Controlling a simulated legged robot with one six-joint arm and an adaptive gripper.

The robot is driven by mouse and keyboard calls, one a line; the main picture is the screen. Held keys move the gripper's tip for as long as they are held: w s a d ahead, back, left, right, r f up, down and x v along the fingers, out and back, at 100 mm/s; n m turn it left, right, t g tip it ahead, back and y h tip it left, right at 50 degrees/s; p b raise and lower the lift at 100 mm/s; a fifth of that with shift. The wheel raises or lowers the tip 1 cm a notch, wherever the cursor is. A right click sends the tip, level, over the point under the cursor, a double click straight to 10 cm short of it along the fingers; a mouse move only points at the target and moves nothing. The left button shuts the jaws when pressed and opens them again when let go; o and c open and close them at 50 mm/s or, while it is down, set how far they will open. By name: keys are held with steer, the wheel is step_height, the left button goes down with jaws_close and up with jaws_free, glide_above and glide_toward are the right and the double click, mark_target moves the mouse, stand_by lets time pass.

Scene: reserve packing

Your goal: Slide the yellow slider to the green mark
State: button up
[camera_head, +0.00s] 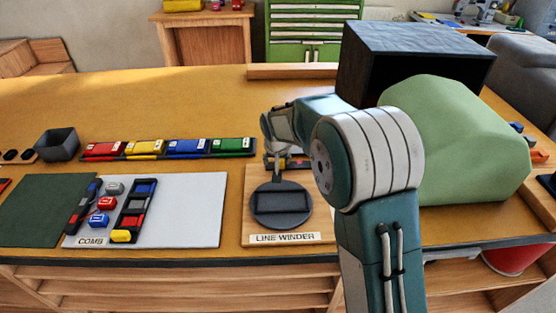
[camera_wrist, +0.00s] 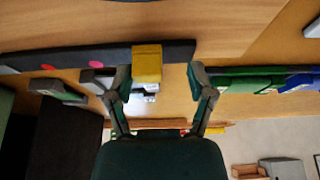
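The yellow slider (camera_wrist: 147,64) is a block on a dark rail (camera_wrist: 178,50) in the wrist view. Pink dots show on the rail to its left. My gripper (camera_wrist: 158,76) is open, with one finger on each side of the slider in the picture. Gaps show between the fingers and the block, and I cannot tell how far in depth they are from it. No green mark on the rail can be made out. In the head view my arm hides most of the rail area behind the line winder (camera_head: 281,222).
A row of red, yellow, blue and green blocks (camera_head: 187,147) lies left of my arm. A grey board (camera_head: 190,210) with small coloured parts is in front of it. A dark box (camera_head: 400,60) and a pale green lump (camera_head: 460,150) crowd the right. The back left table is clear.

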steer(key=shift+d+r, duration=0.25)
steer(key=v, duration=1.1)
steer(key=shift+s+a+r, duration=0.15)
steer(key=shift+s+a, duration=0.05)
steer(key=shift+a, duration=0.05)
steer(key=s+d+r, duration=0.2)
steer(key=s+d, duration=0.2)
steer(key=s, duration=0.4)
steer(key=s+d+r+t, duration=0.1)
steer(key=s+d+r, duration=0.2)
steer(key=s, duration=0.5)
steer(key=s+d+r, duration=0.2)
steer(key=s+d, duration=0.2)
steer(key=s, duration=0.3)
steer(key=s+d+f, duration=0.2)
steer(key=s+f, duration=0.1)
steer(key=s, duration=0.6)
